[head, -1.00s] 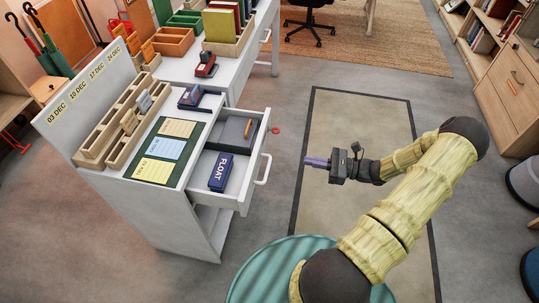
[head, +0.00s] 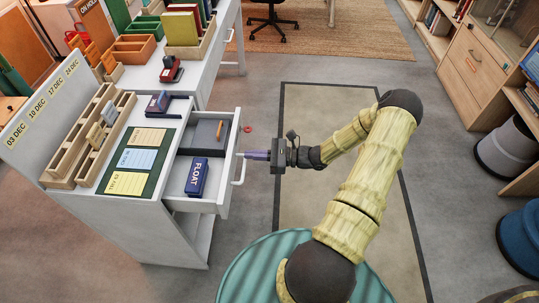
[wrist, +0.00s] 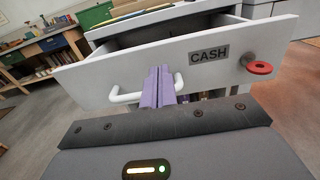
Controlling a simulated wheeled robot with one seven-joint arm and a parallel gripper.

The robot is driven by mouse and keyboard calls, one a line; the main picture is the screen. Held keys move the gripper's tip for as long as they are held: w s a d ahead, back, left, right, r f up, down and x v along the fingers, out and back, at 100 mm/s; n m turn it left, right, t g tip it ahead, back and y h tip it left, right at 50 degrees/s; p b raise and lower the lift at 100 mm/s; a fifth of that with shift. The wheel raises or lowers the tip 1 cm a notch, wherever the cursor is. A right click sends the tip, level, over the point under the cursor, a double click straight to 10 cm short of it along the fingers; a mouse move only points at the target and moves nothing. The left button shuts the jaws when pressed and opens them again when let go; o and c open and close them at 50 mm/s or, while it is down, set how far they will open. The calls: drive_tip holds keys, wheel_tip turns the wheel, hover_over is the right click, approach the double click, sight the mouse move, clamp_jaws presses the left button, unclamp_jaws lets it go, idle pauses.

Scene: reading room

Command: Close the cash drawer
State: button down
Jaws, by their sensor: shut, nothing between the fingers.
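The cash drawer (head: 228,180) stands pulled out of the white desk's side, with a grey tray and a blue FLOAT box (head: 197,178) inside. In the wrist view its front (wrist: 262,40) carries a CASH label (wrist: 208,54), a white bar handle (wrist: 125,97) and a red round tag (wrist: 259,67) at the lock. My gripper (head: 244,155) has shut purple fingers, empty, pointing at the drawer front by the handle. In the wrist view the fingertips (wrist: 158,70) overlap the handle's middle; I cannot tell whether they touch it.
The white desk (head: 170,225) holds a wooden card rack (head: 75,150), a green mat with cards and a stamp. A second table (head: 190,70) with trays and books stands behind. Open floor and a dark-bordered rug (head: 300,110) lie right of the drawer.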

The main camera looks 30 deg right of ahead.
sight(234, 153)
drive_tip(key=shift+x, duration=1.6)
drive_tip(key=shift+w, duration=0.1)
